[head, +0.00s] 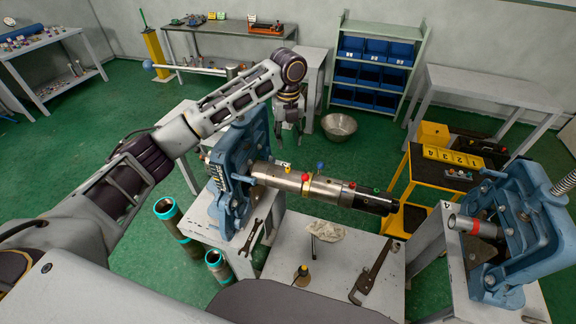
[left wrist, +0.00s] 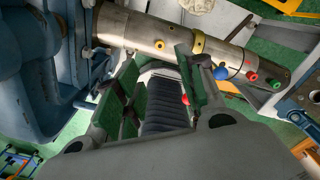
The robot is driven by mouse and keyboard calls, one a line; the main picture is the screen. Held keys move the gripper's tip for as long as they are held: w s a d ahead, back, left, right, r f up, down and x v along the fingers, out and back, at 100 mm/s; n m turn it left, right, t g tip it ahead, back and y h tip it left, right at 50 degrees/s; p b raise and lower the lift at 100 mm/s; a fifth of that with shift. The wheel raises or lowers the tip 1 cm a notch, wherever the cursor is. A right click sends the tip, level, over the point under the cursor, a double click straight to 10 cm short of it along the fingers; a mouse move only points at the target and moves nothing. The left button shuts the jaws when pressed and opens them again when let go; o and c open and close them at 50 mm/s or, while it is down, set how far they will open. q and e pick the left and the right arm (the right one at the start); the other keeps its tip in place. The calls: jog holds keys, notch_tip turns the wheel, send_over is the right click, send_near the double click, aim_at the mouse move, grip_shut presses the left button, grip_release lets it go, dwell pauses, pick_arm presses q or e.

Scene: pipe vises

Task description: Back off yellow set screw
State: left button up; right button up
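A steel pipe (head: 278,177) is held in the blue vise (head: 235,165) and points right, with coloured screws along it. A yellow screw (left wrist: 159,44) shows on the pipe in the left wrist view, left of a yellow collar (left wrist: 198,43). Blue (left wrist: 219,73), red (left wrist: 252,77) and green (left wrist: 276,84) screws are farther right. My left gripper (head: 291,128) hangs above and behind the pipe. In the left wrist view its green-padded fingers (left wrist: 156,75) are spread, with nothing between them, and the yellow screw is just beyond them. My right gripper is not in view.
A pipe wrench (head: 372,275), a cloth (head: 326,231) and a yellow-and-black tool (head: 301,274) lie on the bench below the pipe. A second blue vise (head: 515,225) stands at right. A black cart (head: 440,175) with numbered yellow blocks is behind it.

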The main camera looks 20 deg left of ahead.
aim_at(288, 168)
pick_arm(q)
notch_tip(288, 168, down, 13)
jog(key=shift+f+p, duration=0.15)
jog(key=shift+p, duration=1.05)
jog(key=shift+c, duration=0.5)
grip_shut()
